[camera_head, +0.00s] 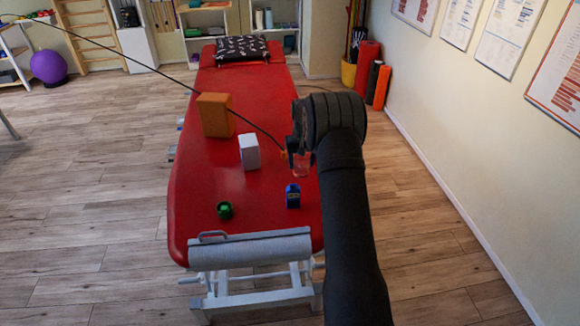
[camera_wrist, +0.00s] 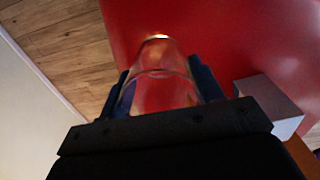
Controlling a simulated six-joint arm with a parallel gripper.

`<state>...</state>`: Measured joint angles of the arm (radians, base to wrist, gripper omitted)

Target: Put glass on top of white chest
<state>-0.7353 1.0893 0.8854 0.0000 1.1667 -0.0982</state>
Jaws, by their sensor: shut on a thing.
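A clear glass (camera_head: 302,166) is held in my gripper (camera_head: 299,150) over the right side of the red table. In the wrist view the glass (camera_wrist: 161,88) sits between the two dark fingers, with one finger on each side of it. The white chest (camera_head: 249,152), a small white box, stands on the table to the left of the gripper, apart from it. It also shows in the wrist view (camera_wrist: 268,101), to the right of the glass. Its top is bare.
An orange block (camera_head: 214,115) stands behind and left of the white chest. A blue container (camera_head: 292,196) and a green cup (camera_head: 225,210) stand towards the table's near end. A patterned pillow (camera_head: 242,49) lies at the far end. The red table top (camera_head: 235,85) is clear beyond the block.

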